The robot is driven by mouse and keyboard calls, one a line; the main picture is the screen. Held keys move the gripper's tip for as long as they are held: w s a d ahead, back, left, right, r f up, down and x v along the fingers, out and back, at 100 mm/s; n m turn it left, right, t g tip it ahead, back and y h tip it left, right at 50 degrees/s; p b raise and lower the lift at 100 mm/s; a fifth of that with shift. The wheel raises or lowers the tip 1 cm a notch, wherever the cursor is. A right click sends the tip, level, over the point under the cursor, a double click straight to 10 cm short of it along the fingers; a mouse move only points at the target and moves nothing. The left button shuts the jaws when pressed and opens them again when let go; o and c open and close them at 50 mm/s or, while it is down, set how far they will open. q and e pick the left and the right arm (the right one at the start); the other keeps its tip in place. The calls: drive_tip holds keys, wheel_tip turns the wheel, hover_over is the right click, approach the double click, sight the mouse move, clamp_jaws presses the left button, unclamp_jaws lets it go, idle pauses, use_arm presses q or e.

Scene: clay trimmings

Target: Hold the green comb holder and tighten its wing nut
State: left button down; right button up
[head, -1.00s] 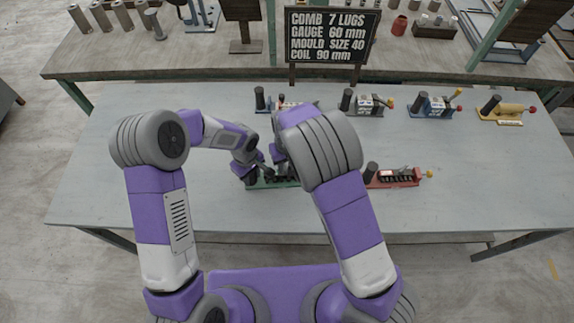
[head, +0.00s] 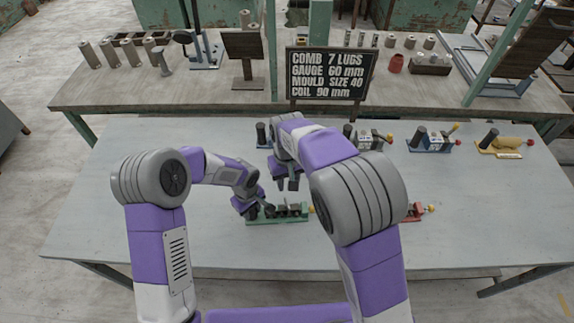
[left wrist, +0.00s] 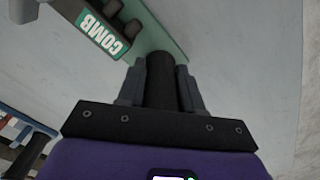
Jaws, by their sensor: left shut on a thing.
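The green comb holder (head: 290,219) lies on the near part of the grey table, with dark lugs along its top. A small yellow piece, which looks like its wing nut (head: 311,209), shows at its right end, partly behind my right arm. My left gripper (head: 258,208) is shut on the dark upright post at the holder's left end. In the left wrist view the post (left wrist: 160,75) stands between the two fingers, beside the COMB label (left wrist: 104,38). My right gripper (head: 287,184) is open and empty, pointing down above the holder, apart from it.
A red holder (head: 412,212) lies to the right, partly hidden by my right arm. Blue (head: 432,146) and yellow (head: 505,148) holders stand along the back. A sign (head: 329,73) reads comb 7 lugs, gauge 60 mm. The table's left side is clear.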

use_arm(q)
drive_tip(key=c, duration=0.7)
unclamp_jaws()
drive_tip(key=shift+o, duration=0.2)
drive_tip(key=shift+r, duration=0.1)
